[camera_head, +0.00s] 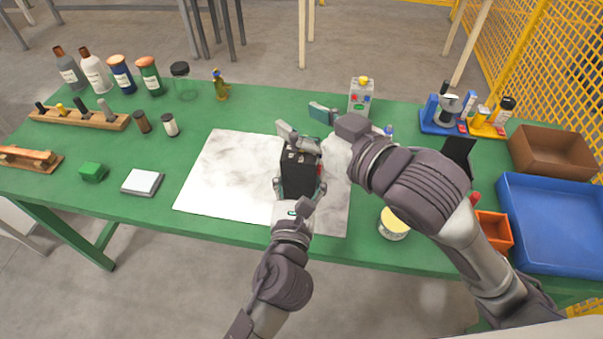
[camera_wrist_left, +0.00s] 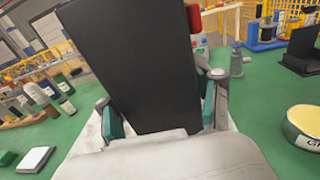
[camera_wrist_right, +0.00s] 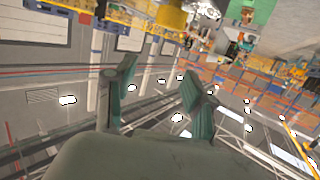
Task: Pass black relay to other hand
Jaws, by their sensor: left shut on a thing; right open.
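The black relay (camera_head: 300,172) is a dark box above the white mat (camera_head: 225,180) in the head view. My left gripper (camera_head: 299,188) is shut on it from the near side. In the left wrist view the relay (camera_wrist_left: 140,65) stands tall between the two finger pads and hides much of what lies behind. My right gripper (camera_head: 303,124) is open just beyond the relay's top in the head view, with its fingers spread. In the right wrist view the right gripper (camera_wrist_right: 155,90) has nothing between its teal pads. I cannot tell whether it touches the relay.
A grey control box (camera_head: 361,97) stands behind my right wrist. A round yellow-topped tin (camera_head: 393,223) is right of the mat. A blue tray (camera_head: 555,220), an orange bin (camera_head: 494,232) and a brown box (camera_head: 553,150) fill the right side. Bottles and a wooden rack (camera_head: 85,118) stand left.

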